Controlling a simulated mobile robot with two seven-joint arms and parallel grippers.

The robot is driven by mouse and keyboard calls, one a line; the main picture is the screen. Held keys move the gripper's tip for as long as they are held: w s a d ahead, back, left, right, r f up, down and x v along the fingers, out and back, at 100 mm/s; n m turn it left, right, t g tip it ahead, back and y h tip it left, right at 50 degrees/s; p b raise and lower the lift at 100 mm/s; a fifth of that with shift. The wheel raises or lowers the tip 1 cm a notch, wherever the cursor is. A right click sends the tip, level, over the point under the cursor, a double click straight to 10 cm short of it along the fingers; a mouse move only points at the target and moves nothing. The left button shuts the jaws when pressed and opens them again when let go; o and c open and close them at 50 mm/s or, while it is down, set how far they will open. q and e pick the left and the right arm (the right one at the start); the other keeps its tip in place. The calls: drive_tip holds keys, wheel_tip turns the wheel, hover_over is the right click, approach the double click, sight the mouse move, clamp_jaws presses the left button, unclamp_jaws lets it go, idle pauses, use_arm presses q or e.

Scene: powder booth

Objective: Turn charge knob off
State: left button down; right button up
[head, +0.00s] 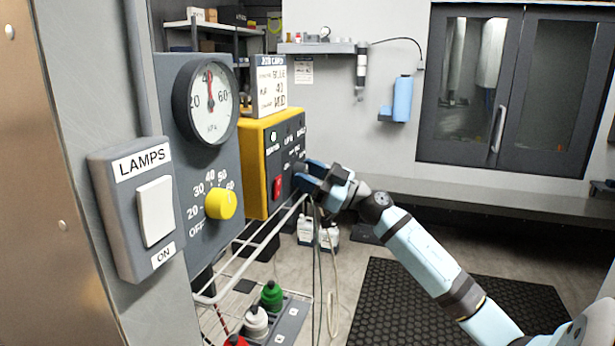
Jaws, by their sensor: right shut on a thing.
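A red rocker switch (277,187) sits on the panel, left of the gripper. The small panel labels are too blurred to read fully. My left gripper is not in view.
A yellow dial knob (221,204) with an OFF-to-60 scale sits below a round gauge (211,101). A LAMPS switch (155,210) is at near left. A white wire rail (250,262) and a bottle tray (290,322) lie below. A job card (271,86) stands on the unit.

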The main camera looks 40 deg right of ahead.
drive_tip(key=n+g+y, duration=0.1)
drive_tip(key=n, duration=0.2)
drive_tip(key=n+g+y+b, duration=0.1)
drive_tip(key=n, duration=0.2)
drive_tip(key=shift+d+g, duration=0.15)
drive_tip(key=shift+g, duration=0.15)
drive_tip(key=n+g, duration=0.1)
drive_tip(key=n, duration=0.1)
drive_tip(key=n+y+b, duration=0.1)
drive_tip(key=n, duration=0.2)
drive_tip(key=shift+g+b, duration=0.3)
drive_tip(key=shift+g, duration=0.1)
drive_tip(key=n+g+b, duration=0.1)
drive_tip(key=n+g, duration=0.1)
drive_tip(key=n, duration=0.3)
drive_tip(key=shift+d+r, duration=0.1)
drive_tip(key=shift+r+n+g+h+b, duration=0.1)
drive_tip(key=shift+n+g+h+b, duration=0.3)
drive_tip(key=shift+n, duration=0.55)
drive_tip(key=shift+n+g+h+b, duration=0.2)
drive_tip(key=shift+n+b, duration=0.25)
drive_tip(key=shift+n, duration=0.5)
drive_tip(key=o, duration=0.9)
